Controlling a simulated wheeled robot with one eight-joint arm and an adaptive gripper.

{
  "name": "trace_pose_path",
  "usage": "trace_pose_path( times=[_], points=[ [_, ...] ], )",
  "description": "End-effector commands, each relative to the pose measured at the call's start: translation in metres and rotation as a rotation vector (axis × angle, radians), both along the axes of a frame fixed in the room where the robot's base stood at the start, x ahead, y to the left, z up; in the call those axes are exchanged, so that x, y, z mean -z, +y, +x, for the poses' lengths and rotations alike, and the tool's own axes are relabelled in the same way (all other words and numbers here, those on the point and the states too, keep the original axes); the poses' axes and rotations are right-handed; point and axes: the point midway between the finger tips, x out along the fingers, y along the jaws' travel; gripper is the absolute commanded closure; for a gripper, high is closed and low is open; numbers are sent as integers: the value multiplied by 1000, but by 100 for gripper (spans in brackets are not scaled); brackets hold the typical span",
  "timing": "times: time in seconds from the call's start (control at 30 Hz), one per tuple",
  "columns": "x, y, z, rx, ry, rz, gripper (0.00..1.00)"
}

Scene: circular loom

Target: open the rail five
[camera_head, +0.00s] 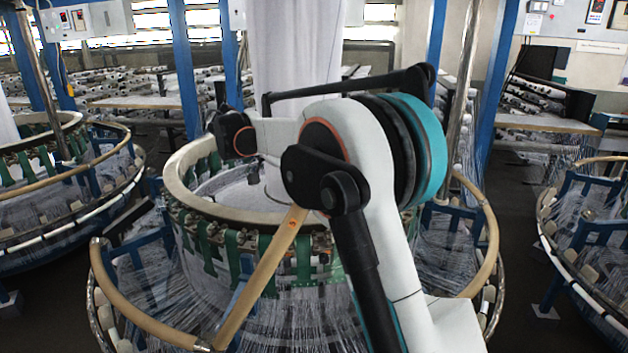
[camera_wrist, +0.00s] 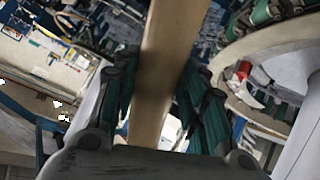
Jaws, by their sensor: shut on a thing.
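The rail (camera_head: 262,275) is a tan, wood-coloured bar. In the head view it slants up from the front left of the loom's outer ring, apart from the ring's curve. Its upper end passes behind my arm. In the wrist view the same rail (camera_wrist: 155,70) runs lengthwise through the middle, between the dark green fingers of my gripper (camera_wrist: 158,95). My gripper is shut on it. My arm hides the gripper in the head view. The outer ring's fixed tan parts show at the left (camera_head: 140,318) and right (camera_head: 490,250).
The loom's inner ring (camera_head: 185,170) with green straps stands behind the rail. White threads (camera_head: 300,325) spread below. A white fabric column (camera_head: 292,50) rises at the centre. Other looms stand left (camera_head: 75,170) and right (camera_head: 590,250), with dark floor between.

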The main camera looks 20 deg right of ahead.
Motion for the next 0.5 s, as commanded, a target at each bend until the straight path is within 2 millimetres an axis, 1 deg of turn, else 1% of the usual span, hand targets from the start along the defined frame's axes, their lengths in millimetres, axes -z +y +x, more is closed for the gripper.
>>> trace_pose_path(
  times=[0.23, 0.27, 0.3, 0.33, 0.37, 0.5],
  points=[
    [1, 1, 0, -2, 2, 4, 100],
    [2, 1, 0, -2, 2, 4, 59],
    [2, 1, 0, -2, 1, 4, 50],
    [1, 1, 0, -2, 1, 4, 43],
    [1, 1, 0, -2, 0, 4, 41],
    [1, 1, 0, -1, 1, 2, 41]
  ],
)
